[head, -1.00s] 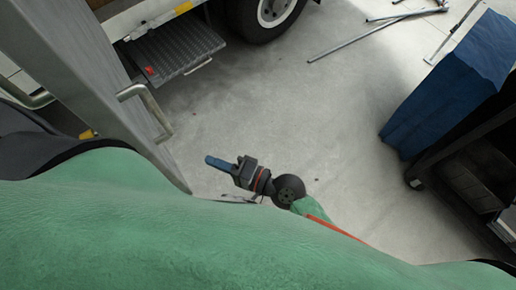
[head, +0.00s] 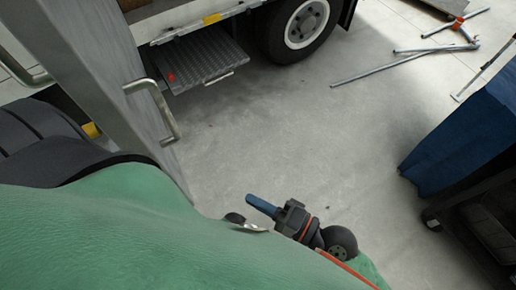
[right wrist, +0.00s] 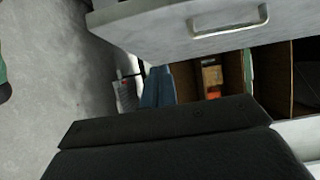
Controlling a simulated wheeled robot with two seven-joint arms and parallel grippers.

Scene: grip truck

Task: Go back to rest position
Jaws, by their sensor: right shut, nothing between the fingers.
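My right gripper (head: 262,207) shows low in the middle of the head view, past the edge of my green body. Its blue fingers are together and empty, pointing up and left over the bare concrete floor. It touches nothing that I can see. My left gripper is not in view.
A grey panel with metal handles (head: 150,100) stands close at left. The truck's step (head: 200,68) and wheel (head: 303,22) are at the top. Metal poles (head: 385,62) lie top right. A blue-covered cart (head: 465,140) stands at right. The floor between is clear.

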